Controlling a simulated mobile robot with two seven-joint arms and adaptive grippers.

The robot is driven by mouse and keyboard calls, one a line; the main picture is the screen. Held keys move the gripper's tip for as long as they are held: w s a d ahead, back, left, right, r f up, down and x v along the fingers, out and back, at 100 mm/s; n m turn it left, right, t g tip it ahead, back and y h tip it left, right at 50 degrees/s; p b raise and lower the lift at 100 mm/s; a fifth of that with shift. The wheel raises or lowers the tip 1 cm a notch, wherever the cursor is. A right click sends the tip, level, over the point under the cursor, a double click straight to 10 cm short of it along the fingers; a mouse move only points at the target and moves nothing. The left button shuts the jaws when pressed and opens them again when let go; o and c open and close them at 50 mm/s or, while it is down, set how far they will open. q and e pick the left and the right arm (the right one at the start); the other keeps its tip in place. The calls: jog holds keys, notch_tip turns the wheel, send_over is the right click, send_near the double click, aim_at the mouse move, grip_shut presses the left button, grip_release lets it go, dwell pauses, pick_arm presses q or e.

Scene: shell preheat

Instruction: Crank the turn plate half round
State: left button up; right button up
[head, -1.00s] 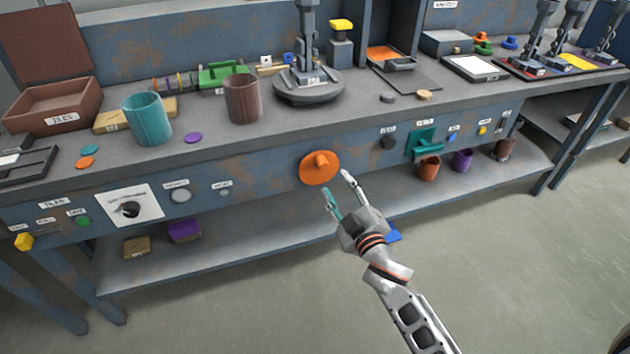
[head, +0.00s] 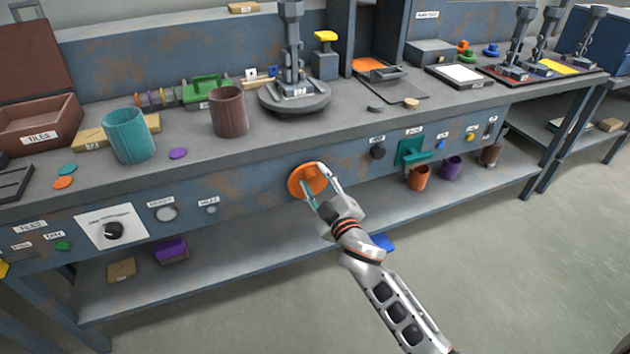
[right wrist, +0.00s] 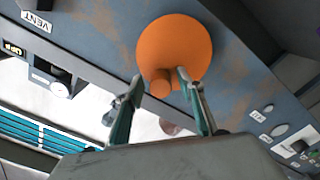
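An orange disc (head: 300,188) with a stubby orange handle is mounted on the bench's front panel. It also shows in the right wrist view (right wrist: 180,40), with the handle (right wrist: 160,84) near its lower left edge. A round grey plate (head: 295,100) carrying a grey jointed post stands on the bench top above it. My right gripper (head: 312,173) is open at the disc. In the right wrist view the handle lies between its fingertips (right wrist: 158,76), close to the right finger and with a gap to the left one. Whether either finger touches is unclear. My left gripper is not in view.
A brown cup (head: 228,112) and a teal cup (head: 128,136) stand left of the plate. A dial panel (head: 108,228) and a teal lever (head: 412,150) flank the disc on the front panel.

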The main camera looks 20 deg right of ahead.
grip_shut()
